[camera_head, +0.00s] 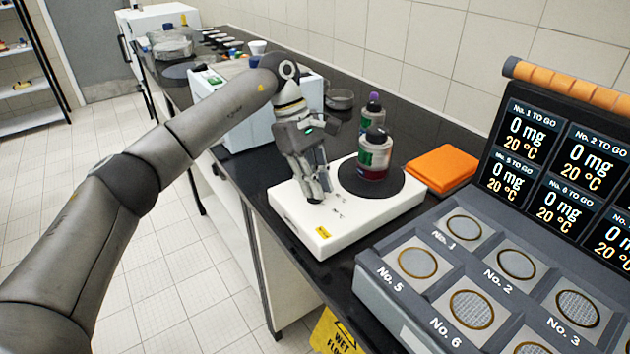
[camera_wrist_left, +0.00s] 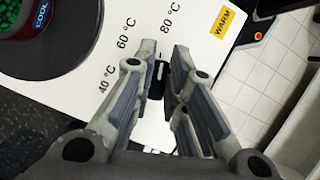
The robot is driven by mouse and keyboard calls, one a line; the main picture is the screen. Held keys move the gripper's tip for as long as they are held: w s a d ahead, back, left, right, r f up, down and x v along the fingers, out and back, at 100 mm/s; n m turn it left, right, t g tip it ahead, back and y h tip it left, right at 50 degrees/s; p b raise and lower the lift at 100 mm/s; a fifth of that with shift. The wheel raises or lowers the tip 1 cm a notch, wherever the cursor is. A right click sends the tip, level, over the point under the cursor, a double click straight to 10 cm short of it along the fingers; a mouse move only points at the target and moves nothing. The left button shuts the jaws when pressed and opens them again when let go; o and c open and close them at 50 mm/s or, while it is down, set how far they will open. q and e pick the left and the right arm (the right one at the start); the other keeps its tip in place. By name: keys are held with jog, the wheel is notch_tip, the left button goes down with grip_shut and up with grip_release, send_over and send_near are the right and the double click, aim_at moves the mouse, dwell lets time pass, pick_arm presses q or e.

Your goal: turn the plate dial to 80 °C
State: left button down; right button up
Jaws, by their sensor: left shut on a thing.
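The white heating plate unit (camera_head: 345,222) stands on the dark bench, with a round dark plate (camera_head: 393,188) on top. In the left wrist view its panel (camera_wrist_left: 205,60) shows the marks 40 °C, 60 °C and 80 °C and a yellow WARM label. The small black dial (camera_wrist_left: 156,82) sits between the fingertips of my left gripper (camera_wrist_left: 163,62), which is shut on it. The fingers hide much of the dial, so I cannot tell which mark it points to. In the head view my left gripper (camera_head: 317,192) reaches down onto the unit's panel. My right gripper is not in view.
A bottle with red and green on it (camera_head: 375,157) stands on the round plate, close to my left gripper. A purple-capped bottle (camera_head: 373,108) is behind. An orange cloth (camera_head: 441,167) and a grey console (camera_head: 420,222) with sieves are to the right.

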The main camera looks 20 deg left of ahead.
pick_arm(q)
jog(key=shift+s+d+f, duration=0.1)
jog(key=shift+s+f, duration=0.05)
jog(key=shift+f, duration=0.2)
jog(key=c, duration=1.5)
grip_release()
jog(key=shift+s, duration=0.1)
jog(key=shift+o, duration=0.2)
jog(key=shift+w+r, duration=0.15)
jog(key=shift+w, duration=0.05)
jog(key=shift+r, duration=0.3)
jog(key=v, duration=1.1)
jog(key=shift+w+r, duration=0.1)
